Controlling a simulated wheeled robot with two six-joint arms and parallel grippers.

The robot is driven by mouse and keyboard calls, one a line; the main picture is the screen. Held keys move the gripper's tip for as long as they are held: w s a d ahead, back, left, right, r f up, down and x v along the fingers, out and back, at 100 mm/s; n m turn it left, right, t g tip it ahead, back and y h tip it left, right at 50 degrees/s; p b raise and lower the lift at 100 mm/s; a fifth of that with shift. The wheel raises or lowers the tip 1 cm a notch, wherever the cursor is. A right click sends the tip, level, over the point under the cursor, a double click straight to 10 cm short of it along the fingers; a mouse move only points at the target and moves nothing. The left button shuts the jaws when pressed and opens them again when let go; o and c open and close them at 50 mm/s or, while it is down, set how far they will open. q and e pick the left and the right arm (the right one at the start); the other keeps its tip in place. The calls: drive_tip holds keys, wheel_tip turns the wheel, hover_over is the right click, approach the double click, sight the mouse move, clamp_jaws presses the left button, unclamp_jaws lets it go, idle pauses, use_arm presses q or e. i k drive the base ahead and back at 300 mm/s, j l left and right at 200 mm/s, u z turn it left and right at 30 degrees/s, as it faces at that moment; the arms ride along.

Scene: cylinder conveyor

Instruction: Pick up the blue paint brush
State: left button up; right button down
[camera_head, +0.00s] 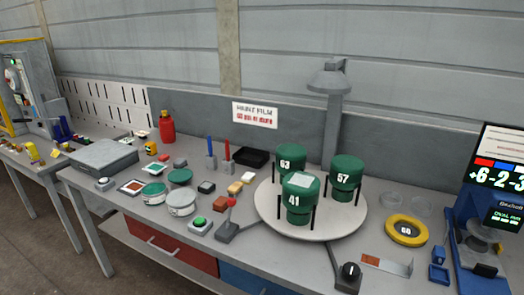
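A thin upright blue stick (210,147), which looks like the blue paint brush, stands in a small grey holder (211,163) toward the back of the table. A similar red one (227,150) stands in its own holder just to the right. The bristles cannot be made out at this size. Neither of my grippers is in view.
A round white turntable (268,212) with green numbered cylinders (298,200) stands right of the brushes. A black tray (250,157) is close behind. Round tins (181,202), a red bottle (167,127) and a joystick (229,218) surround the area.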

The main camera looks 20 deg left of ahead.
sight(209, 139)
drive_tip(key=i+j+z, duration=0.1)
drive_tip(key=j+z, duration=0.3)
drive_tip(key=j, duration=0.3)
drive_tip(key=j+z, duration=0.35)
drive_tip(key=j, duration=0.35)
drive_tip(key=j+z, duration=0.4)
drive_tip(key=j, duration=0.3)
